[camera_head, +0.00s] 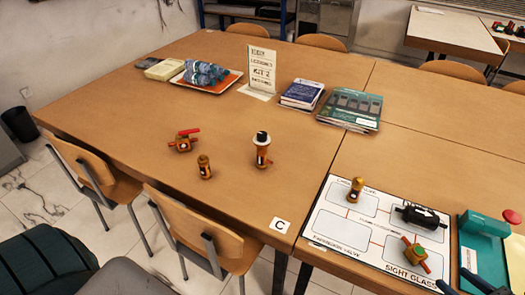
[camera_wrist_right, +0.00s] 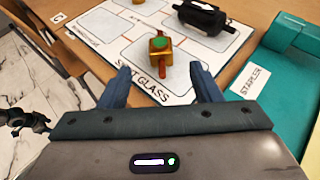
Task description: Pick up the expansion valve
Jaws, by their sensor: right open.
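The likely expansion valve (camera_head: 262,153) stands upright on the wooden table, with an orange body and a black and white top. My right gripper (camera_head: 460,283) is at the bottom right corner of the head view, far from that valve. In the right wrist view my right gripper (camera_wrist_right: 160,78) is open, with nothing between its fingers. It faces the brass sight glass (camera_head: 415,255) with a green top, which lies on the white mat and also shows in the wrist view (camera_wrist_right: 159,46). My left gripper is not in view.
A red-handled valve (camera_head: 182,141) and a small brass fitting (camera_head: 204,168) are near the expansion valve. The white mat (camera_head: 322,222) also holds a black cylinder (camera_head: 424,216) and a brass piece (camera_head: 356,189). Books (camera_head: 350,109) lie behind.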

